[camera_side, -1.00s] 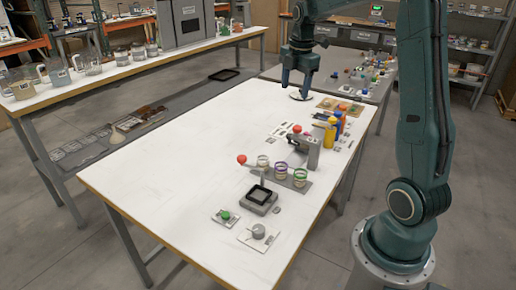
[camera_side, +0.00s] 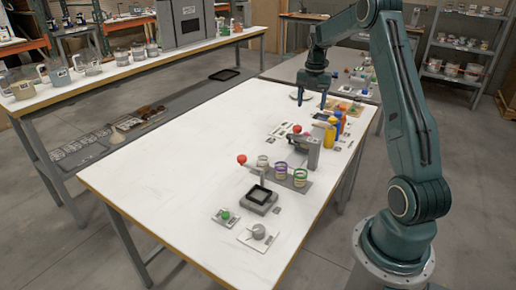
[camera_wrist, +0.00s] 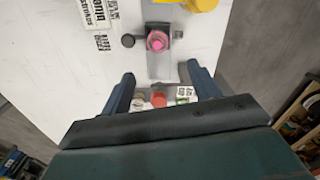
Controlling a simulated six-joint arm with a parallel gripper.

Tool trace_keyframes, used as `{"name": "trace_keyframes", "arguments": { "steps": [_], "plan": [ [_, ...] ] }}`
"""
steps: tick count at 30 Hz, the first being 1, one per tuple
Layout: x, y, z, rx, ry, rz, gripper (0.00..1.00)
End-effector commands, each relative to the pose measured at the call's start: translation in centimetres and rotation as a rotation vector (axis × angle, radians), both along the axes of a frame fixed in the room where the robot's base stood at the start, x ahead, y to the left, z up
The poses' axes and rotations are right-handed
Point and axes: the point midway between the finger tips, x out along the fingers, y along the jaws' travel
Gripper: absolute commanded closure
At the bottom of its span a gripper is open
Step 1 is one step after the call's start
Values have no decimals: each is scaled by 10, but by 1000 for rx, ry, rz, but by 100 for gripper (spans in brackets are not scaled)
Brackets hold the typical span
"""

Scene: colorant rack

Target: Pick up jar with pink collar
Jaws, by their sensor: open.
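Several small clear jars stand in a row on a grey rack (camera_side: 310,186) on the white table. One jar has a purple collar (camera_side: 281,169) and one has a green collar (camera_side: 300,177). The jar at the left end (camera_side: 262,161) has a pale collar whose colour I cannot make out. In the wrist view a round pink-topped thing (camera_wrist: 157,41) sits on a grey fixture; I cannot tell whether it is the pink-collared jar. My gripper (camera_side: 314,100) is open and empty above the far end of the table, apart from the jars. Its two fingers also show in the wrist view (camera_wrist: 160,72).
Yellow (camera_side: 330,138) and other bottles stand near the right edge, behind a grey dispenser (camera_side: 312,150). A black-topped scale (camera_side: 260,196) and a green button plate (camera_side: 224,216) are nearer. The table's left side is clear.

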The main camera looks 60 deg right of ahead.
Motion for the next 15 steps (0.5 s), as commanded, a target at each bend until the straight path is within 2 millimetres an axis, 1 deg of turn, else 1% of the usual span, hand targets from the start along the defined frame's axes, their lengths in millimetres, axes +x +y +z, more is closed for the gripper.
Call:
{"name": "trace_keyframes", "arguments": {
  "steps": [12, 15],
  "plan": [
    [0, 1, -58, 3, 3, -1, 39],
    [0, 1, -69, 2, 1, -1, 39]
  ]
}}
